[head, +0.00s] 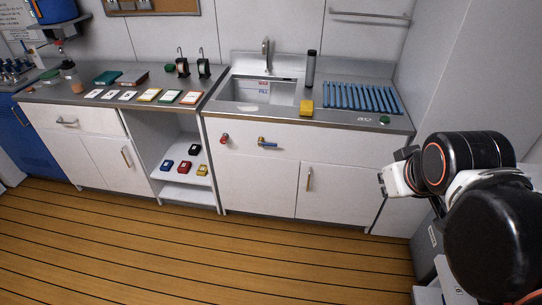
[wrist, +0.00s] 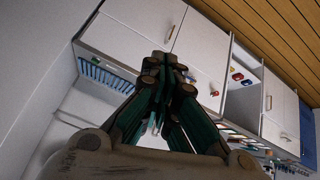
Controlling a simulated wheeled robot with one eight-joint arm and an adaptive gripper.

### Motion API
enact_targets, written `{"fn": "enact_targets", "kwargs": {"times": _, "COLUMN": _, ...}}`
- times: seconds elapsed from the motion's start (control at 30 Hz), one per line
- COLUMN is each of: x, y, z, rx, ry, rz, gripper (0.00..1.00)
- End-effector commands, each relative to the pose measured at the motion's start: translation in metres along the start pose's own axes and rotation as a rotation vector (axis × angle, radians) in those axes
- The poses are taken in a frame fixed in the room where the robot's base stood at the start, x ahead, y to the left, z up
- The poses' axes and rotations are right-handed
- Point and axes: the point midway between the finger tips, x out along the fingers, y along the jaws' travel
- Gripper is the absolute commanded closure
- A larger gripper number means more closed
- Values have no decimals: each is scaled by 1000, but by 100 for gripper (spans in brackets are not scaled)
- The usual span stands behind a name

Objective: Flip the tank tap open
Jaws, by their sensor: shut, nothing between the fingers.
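A lever tap with a blue handle (head: 267,143) is on the white cabinet front below the sink; its handle lies about level, pointing right. A red knob (head: 224,138) is on the same front to its left, and it also shows in the wrist view (wrist: 214,93). I cannot tell from the pictures which fitting is the tank tap. My gripper (head: 383,182) is at the right, well apart from the cabinet and both fittings. In the wrist view its fingers (wrist: 165,63) are together and empty, hiding part of the cabinet front, and the blue handle is not clear there.
An open shelf (head: 182,190) left of the sink cabinet holds small coloured boxes. A blue tank (head: 55,10) is at far left. The wooden floor (head: 190,250) in front is clear.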

Motion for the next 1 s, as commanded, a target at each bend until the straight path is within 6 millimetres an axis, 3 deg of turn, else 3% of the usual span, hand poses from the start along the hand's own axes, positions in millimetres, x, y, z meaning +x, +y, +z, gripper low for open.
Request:
{"fn": "enact_targets", "kwargs": {"times": 0.1, "x": 22, "y": 6, "z": -41, "rx": -173, "ry": 16, "rz": 31, "gripper": 100}}
{"fn": "enact_targets", "kwargs": {"times": 0.27, "x": 57, "y": 8, "z": -91, "rx": -411, "ry": 32, "rz": 77, "gripper": 100}}
{"fn": "enact_targets", "kwargs": {"times": 0.5, "x": 124, "y": 0, "z": -160, "rx": -766, "ry": 49, "rz": 153, "gripper": 100}}
{"fn": "enact_targets", "kwargs": {"times": 0.8, "x": 226, "y": -32, "z": -227, "rx": -1210, "ry": 55, "rz": 258, "gripper": 100}}
{"fn": "enact_targets", "kwargs": {"times": 1.0, "x": 300, "y": -68, "z": -256, "rx": -1503, "ry": 49, "rz": 338, "gripper": 100}}
